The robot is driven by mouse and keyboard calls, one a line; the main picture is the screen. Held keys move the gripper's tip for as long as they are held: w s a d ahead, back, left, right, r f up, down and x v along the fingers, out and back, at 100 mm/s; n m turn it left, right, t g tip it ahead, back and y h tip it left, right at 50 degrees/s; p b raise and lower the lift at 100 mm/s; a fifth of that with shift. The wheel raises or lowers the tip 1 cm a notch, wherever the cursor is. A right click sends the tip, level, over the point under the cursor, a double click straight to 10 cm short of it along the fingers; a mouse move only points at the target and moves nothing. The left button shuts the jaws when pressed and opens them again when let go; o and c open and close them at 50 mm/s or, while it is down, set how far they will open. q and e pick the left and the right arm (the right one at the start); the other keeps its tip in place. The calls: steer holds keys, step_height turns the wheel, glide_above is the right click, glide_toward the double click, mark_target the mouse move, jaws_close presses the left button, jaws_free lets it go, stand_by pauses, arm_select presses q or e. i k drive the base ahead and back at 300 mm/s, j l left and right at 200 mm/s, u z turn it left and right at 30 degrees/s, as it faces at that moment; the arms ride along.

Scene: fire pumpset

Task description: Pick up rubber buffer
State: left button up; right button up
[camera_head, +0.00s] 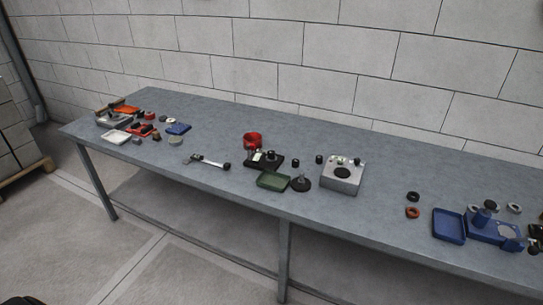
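I cannot tell for certain which item is the rubber buffer. Small dark candidates on the long grey table (225,178) are a black cylinder (319,159) left of a silver block, a black round-based piece with an upright stem (301,183), and a black ring (413,196) further right. An orange-brown ring (412,212) lies just in front of the black ring. Neither of my grippers is in view, and nothing on the table is held.
The silver block (342,178), green tray (273,180) and red cup (252,140) stand mid-table. A blue tray (449,226) and blue fixture (492,230) are at right. Several small parts crowd the left end. A block wall (275,45) stands behind; floor in front is clear.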

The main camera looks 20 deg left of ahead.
mark_target(270, 154)
steer(key=i+u, duration=0.1)
steer(key=i, duration=0.8)
